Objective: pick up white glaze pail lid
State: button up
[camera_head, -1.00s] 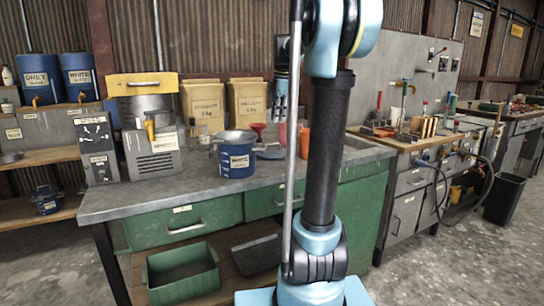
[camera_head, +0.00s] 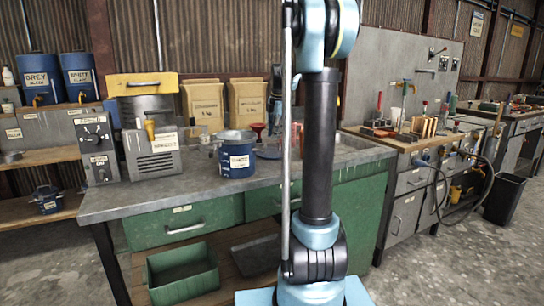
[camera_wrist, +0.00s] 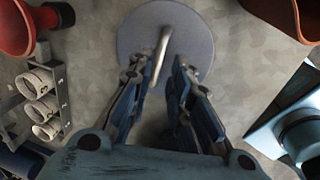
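The pail lid (camera_wrist: 195,22) is a pale grey disc with a thin bar handle (camera_wrist: 162,45), lying flat on the worktop in the wrist view. In the head view its edge (camera_head: 269,153) shows just right of the blue pail (camera_head: 237,162). My gripper (camera_wrist: 165,72) is open above the lid. Its two fingers are apart, with the handle appearing between and just beyond the tips. I cannot tell whether they touch it. In the head view my gripper (camera_head: 273,122) points down behind the pail, partly hidden by my arm.
A red funnel (camera_wrist: 28,25) lies close on the left, with a rack of pale cups (camera_wrist: 42,105) below it. An orange-brown vessel (camera_wrist: 283,15) is at upper right, and a metal-edged item (camera_wrist: 290,125) at right. The grey worktop (camera_head: 190,192) is clear in front.

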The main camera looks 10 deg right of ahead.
aim_at(273, 144)
jog(key=shift+w+a+f, duration=0.1)
jog(key=shift+w+f, duration=0.15)
jog(key=shift+f, duration=0.85)
jog(key=shift+w+a+f, duration=0.1)
jog(key=shift+w+f, duration=0.2)
jog(key=shift+f, duration=0.75)
jog(key=shift+w+f, duration=0.25)
jog(key=shift+f, duration=0.85)
grip_shut()
